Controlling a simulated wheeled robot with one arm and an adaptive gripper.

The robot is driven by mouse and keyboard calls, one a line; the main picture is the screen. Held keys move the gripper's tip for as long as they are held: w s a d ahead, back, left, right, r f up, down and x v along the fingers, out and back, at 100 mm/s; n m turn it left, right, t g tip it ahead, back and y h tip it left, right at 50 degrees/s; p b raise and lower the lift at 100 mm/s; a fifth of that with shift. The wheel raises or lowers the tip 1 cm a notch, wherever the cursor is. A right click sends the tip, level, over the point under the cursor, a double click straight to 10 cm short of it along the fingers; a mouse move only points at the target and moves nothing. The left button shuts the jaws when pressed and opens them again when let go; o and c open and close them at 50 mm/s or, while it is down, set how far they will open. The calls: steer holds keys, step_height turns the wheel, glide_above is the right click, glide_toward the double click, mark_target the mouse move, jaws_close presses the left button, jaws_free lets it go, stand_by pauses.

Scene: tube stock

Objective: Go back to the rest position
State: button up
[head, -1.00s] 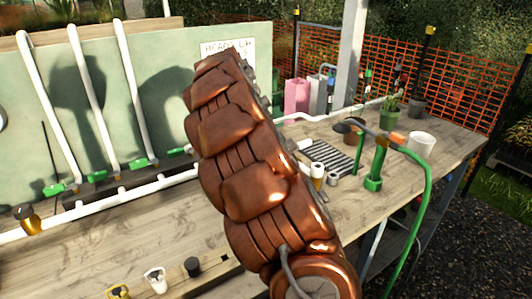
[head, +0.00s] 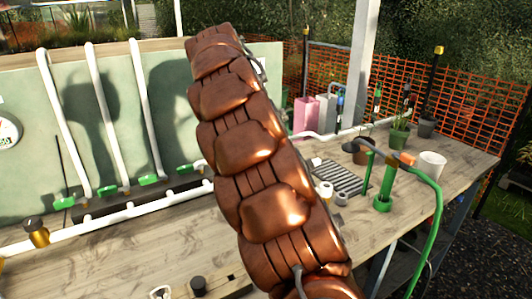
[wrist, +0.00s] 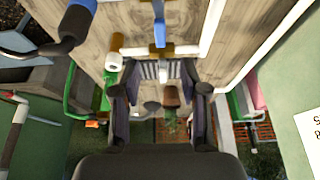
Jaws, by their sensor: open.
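My copper-coloured arm (head: 250,160) rises across the middle of the head view and leans to the left. My gripper is not visible there. In the wrist view my gripper (wrist: 161,70) shows two dark fingers spread apart, with nothing seen held between them. The wooden bench, the grey ribbed rack (wrist: 150,70) and a brown pot (wrist: 171,96) show beyond the fingers. The gripper appears apart from them.
The wooden bench (head: 445,160) carries a green tube stand (head: 385,185), a white cup (head: 431,164), plant pots and the ribbed rack (head: 338,177). A green panel (head: 30,120) with white pipes stands behind. Orange mesh fence (head: 465,110) encloses the back right.

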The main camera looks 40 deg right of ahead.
steer(key=shift+a+r, duration=0.2)
steer(key=shift+r, duration=0.25)
stand_by(0.4)
steer(key=s+a+f+n+y+p, duration=0.2)
steer(key=s+a+f+n+p, duration=0.1)
steer(key=s+a+n, duration=0.7)
steer(key=s+a+f+n+g+y+p, duration=0.1)
steer(key=s+a+f+n+p, duration=0.3)
steer(key=s+a+n, duration=0.6)
steer(key=s+a+f+y, duration=0.1)
steer(key=s+a+f, duration=0.1)
steer(key=s+a, duration=0.5)
steer(key=shift+s+a+f+p, duration=0.3)
steer(key=shift+s+a, duration=0.05)
steer(key=shift+s, duration=1.75)
steer(key=shift+a, duration=0.1)
